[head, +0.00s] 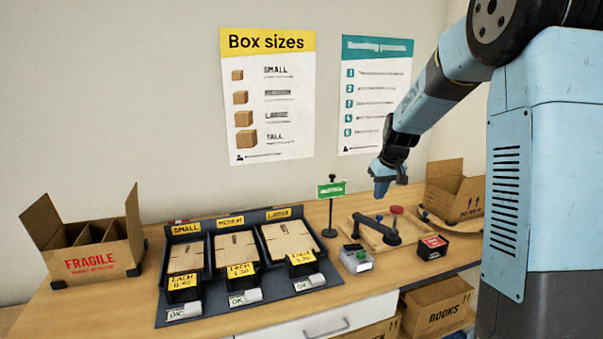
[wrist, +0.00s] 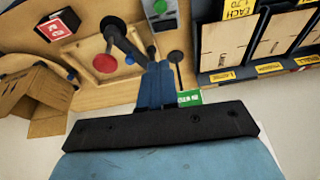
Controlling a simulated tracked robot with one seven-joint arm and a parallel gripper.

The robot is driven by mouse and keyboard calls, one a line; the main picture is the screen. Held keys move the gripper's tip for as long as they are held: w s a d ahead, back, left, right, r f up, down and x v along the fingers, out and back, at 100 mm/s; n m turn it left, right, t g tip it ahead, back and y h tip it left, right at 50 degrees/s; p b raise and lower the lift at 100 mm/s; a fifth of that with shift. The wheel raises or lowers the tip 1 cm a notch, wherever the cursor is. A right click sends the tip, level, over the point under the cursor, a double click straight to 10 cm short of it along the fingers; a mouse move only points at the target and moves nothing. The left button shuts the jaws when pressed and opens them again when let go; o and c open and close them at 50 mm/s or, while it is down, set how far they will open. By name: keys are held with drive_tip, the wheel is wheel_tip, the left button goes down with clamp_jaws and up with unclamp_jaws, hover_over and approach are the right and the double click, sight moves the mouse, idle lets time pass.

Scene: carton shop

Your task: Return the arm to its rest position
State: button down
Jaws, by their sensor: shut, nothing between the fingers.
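My arm reaches in from the right in the head view. My gripper (head: 383,186) hangs pointing down over the back of the bench, above a wooden board with a black lever. In the wrist view my gripper (wrist: 155,82) shows its two blue fingers closed together with nothing between them. It appears to be in the air, apart from the bench and the things on it.
The wooden board (head: 356,228) carries a red knob (head: 396,210). A green sign on a stand (head: 330,190) is left of it. A dark rack (head: 165,313) holds flat cartons. A FRAGILE box (head: 95,262) stands far left; an open carton (head: 455,190) stands right.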

drive_tip(key=s+a+r+m+t, duration=0.1)
drive_tip(key=s+r, duration=0.4)
drive_tip(key=s, duration=0.4)
drive_tip(key=s+r, duration=0.6)
drive_tip(key=s, duration=0.3)
drive_tip(key=s+m+t+h, duration=0.1)
drive_tip(key=s, duration=1.8)
drive_tip(key=shift+s+f+m, duration=0.2)
drive_tip(key=shift+s+m, duration=0.2)
drive_tip(key=shift+s, duration=0.15)
